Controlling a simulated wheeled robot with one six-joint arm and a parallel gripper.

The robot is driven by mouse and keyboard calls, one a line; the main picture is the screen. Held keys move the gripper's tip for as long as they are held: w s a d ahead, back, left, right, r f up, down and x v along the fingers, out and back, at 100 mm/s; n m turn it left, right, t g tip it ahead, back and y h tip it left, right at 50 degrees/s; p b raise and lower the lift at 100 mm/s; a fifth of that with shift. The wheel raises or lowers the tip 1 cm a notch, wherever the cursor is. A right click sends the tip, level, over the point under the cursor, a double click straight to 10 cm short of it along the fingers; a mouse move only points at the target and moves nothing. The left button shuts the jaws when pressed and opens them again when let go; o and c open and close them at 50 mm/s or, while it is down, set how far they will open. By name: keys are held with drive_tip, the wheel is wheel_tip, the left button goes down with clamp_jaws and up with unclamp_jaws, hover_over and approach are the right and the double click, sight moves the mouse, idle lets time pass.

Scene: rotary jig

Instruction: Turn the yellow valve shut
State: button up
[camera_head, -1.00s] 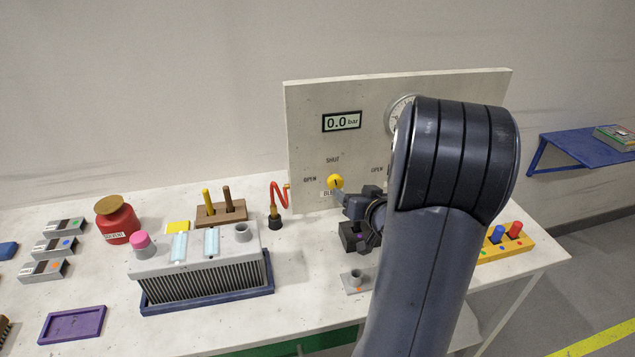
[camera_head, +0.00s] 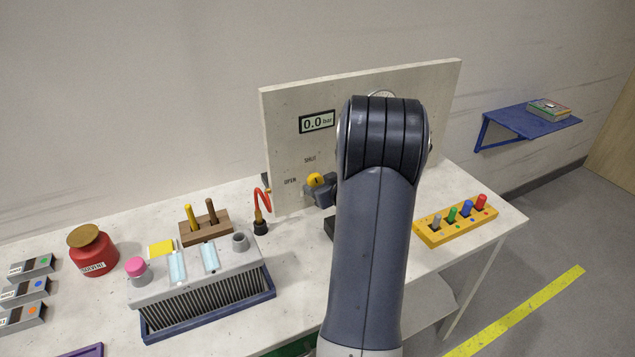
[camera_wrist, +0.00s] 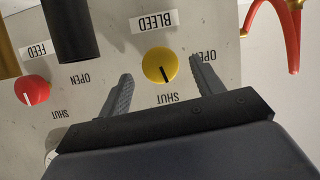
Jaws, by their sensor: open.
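The yellow valve (camera_head: 315,179) is a round knob on the upright panel (camera_head: 282,125), below a SHUT label. In the wrist view, which shows the panel upside down, the yellow valve (camera_wrist: 158,62) sits below the BLEED label in the panel's own sense reversed, with its dark mark pointing toward SHUT. My gripper (camera_wrist: 161,67) is open, with one finger on each side of the knob and a visible gap to each. I cannot tell how deep the fingertips reach. In the head view my gripper (camera_head: 321,191) is partly hidden by my arm.
A red FEED knob (camera_wrist: 32,90) and a dark cylinder (camera_wrist: 70,30) are beside the yellow valve. A red hose (camera_head: 262,203) stands left of the panel. The display (camera_head: 317,122) reads 0.0 bar. A yellow peg block (camera_head: 456,222) lies at the right.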

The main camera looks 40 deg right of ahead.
drive_tip(key=shift+x, duration=1.3)
drive_tip(key=shift+c, duration=0.2)
drive_tip(key=c, duration=0.9)
drive_tip(key=m+p, duration=0.1)
drive_tip(key=p, duration=0.2)
drive_tip(key=shift+d+r+y+p, duration=0.1)
drive_tip(key=shift+r+y+p, duration=0.2)
drive_tip(key=shift+p, duration=0.1)
drive_tip(key=shift+c, duration=0.2)
drive_tip(key=shift+f+m+t+y+p, duration=0.3)
drive_tip(key=shift+m+y+p, duration=0.15)
drive_tip(key=shift+p, duration=0.35)
drive_tip(key=o, duration=1)
drive_tip(key=shift+s, duration=0.1)
